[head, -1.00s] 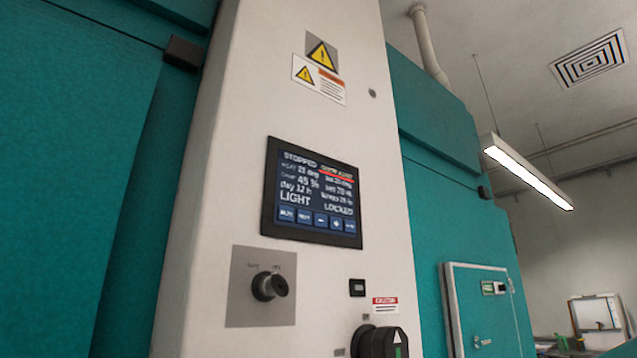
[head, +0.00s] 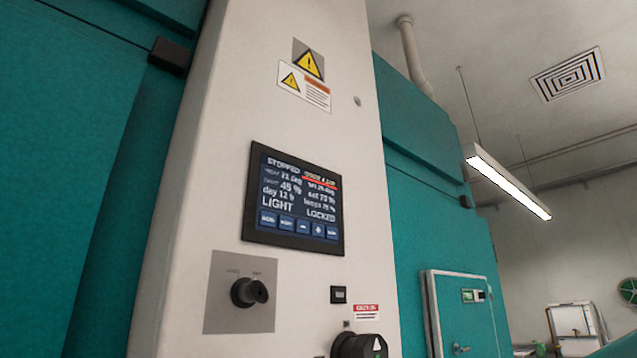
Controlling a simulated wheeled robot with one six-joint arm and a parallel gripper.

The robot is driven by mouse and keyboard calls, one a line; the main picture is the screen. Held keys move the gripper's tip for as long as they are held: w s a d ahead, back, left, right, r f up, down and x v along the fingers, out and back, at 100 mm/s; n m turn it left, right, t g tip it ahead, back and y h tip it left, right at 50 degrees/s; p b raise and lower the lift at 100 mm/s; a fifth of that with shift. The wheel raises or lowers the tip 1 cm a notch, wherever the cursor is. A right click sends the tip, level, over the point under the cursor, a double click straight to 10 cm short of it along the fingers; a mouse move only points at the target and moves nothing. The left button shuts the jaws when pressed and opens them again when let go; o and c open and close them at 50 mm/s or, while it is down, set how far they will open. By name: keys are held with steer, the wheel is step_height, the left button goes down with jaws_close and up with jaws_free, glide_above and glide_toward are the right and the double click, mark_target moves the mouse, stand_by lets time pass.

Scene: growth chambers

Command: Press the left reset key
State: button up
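A dark control panel (head: 292,198) is set in the white column. Its screen reads STOPPED, LIGHT and LOCKED, with a red-underlined line at the top right. A row of small blue keys (head: 302,227) runs along the screen's bottom; two bear minus and plus signs, and the other labels are too small to read surely. I cannot tell which key is the reset key. Below left, a black key switch (head: 249,292) sits on a grey plate (head: 225,318). My gripper is not in view.
A small black module (head: 339,295) and a black rotary switch (head: 358,346), cut off by the frame, sit below the panel. Teal chamber walls (head: 95,160) flank the white column (head: 240,120). A small teal door (head: 478,322) is at right.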

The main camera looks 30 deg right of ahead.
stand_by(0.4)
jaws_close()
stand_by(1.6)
